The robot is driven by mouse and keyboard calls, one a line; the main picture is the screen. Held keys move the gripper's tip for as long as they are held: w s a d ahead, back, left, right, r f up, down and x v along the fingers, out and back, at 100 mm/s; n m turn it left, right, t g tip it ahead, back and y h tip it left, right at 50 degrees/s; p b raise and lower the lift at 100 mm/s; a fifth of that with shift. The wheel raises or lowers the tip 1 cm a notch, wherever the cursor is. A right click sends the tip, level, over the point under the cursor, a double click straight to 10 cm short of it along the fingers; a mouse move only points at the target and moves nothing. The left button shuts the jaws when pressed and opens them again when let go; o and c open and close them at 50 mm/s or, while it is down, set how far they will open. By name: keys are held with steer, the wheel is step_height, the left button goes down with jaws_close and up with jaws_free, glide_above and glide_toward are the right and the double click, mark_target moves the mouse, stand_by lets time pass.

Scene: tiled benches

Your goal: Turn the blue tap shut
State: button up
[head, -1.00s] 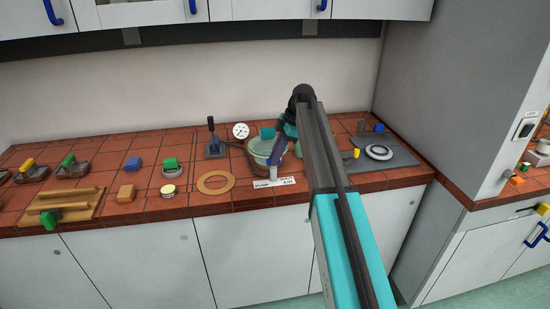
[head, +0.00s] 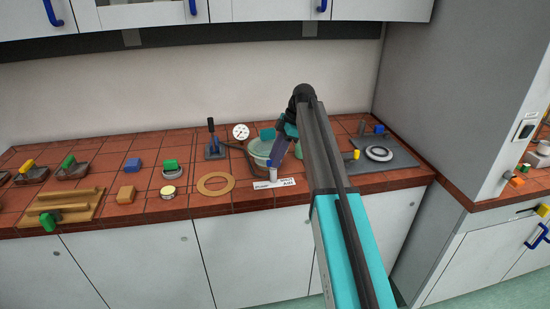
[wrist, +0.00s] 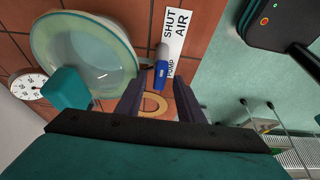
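The blue tap (wrist: 161,74) has a blue handle with a grey end. It stands at the rim of a greenish glass vessel (wrist: 48,48), beside a white label (wrist: 175,30) reading SHUT, AIR and PUMP. In the head view the tap (head: 272,173) is small, at the front of the vessel (head: 258,151). My gripper (wrist: 157,86) is open. In the wrist view its two dark fingers lie to either side of the tap's handle end, with gaps showing. I cannot tell how deep the handle sits between them. In the head view my arm partly covers the gripper (head: 281,147).
A round gauge (head: 240,131) and a teal block (wrist: 67,88) are near the vessel. A cork ring (head: 216,183) lies left of it on the tiled bench. A grey mat (head: 397,157) with a ring-shaped piece is to the right. A tall grey cabinet (head: 450,90) bounds the right side.

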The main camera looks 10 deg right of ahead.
steer(key=b+v, duration=0.2)
steer(key=v, duration=1.1)
steer(key=shift+b, duration=0.4)
steer(key=shift+d, duration=0.1)
